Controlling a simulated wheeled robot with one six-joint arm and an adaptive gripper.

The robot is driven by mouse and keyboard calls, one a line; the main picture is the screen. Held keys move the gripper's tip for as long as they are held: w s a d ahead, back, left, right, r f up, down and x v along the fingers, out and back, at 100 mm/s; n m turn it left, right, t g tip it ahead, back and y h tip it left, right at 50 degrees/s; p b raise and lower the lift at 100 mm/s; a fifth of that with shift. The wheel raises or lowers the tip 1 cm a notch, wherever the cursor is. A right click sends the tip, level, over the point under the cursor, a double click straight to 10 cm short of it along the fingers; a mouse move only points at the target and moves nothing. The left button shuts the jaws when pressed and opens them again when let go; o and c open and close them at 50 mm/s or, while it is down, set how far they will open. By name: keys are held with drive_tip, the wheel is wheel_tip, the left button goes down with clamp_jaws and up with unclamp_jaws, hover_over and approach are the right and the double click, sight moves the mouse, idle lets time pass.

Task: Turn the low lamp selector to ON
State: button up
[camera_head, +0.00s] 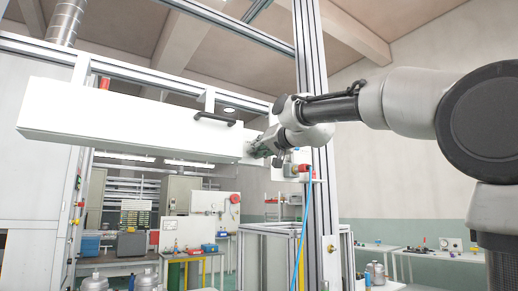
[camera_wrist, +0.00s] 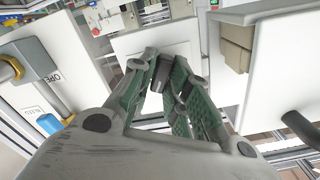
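My gripper (camera_head: 258,150) is at the right end of a long white box (camera_head: 125,125) in the head view. In the wrist view its green-padded fingers (camera_wrist: 166,72) reach toward a small white panel (camera_wrist: 158,40) and come close together at their tips. A small dark block (camera_wrist: 160,74) shows between the fingertips. It may be the selector's knob, but I cannot tell for sure, nor whether the fingers press on it. No lamp label or ON mark is readable; the fingers cover part of the panel.
A metal post (camera_head: 312,110) stands just right of my gripper. Below it, a red-handled valve (camera_head: 301,168) has a blue hose (camera_head: 302,225) hanging down. A dark handle (camera_head: 214,118) sits on the white box.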

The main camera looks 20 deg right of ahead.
drive_tip(key=shift+o, duration=1)
drive_tip(key=shift+w, duration=0.1)
drive_tip(key=v, duration=1.2)
